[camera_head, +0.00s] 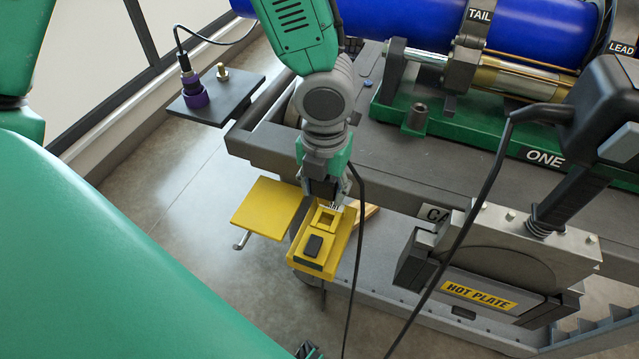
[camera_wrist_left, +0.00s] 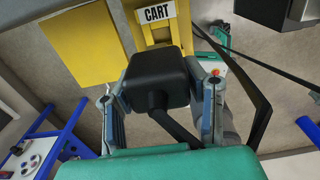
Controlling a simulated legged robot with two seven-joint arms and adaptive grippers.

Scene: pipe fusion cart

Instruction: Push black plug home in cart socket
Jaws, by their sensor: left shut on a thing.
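My left gripper (camera_head: 325,190) is shut on the black plug (camera_wrist_left: 158,80), a dark block with a cable that shows between the two fingers in the left wrist view. The yellow cart socket box (camera_head: 318,262) sits at the cart's near left corner, just below the gripper in the head view. Its square opening (camera_head: 326,219) shows under the fingers. In the left wrist view the yellow box (camera_wrist_left: 152,36), with its CART label (camera_wrist_left: 156,13), lies right beyond the plug. The plug hides part of the box, and I cannot tell whether they touch.
A yellow flap (camera_head: 268,207) stands open left of the socket. The plug's black cable (camera_head: 358,255) hangs right of it. The hot plate unit (camera_head: 478,290) is at the right. A dark shelf (camera_head: 226,97) with a purple connector (camera_head: 193,92) is at the upper left.

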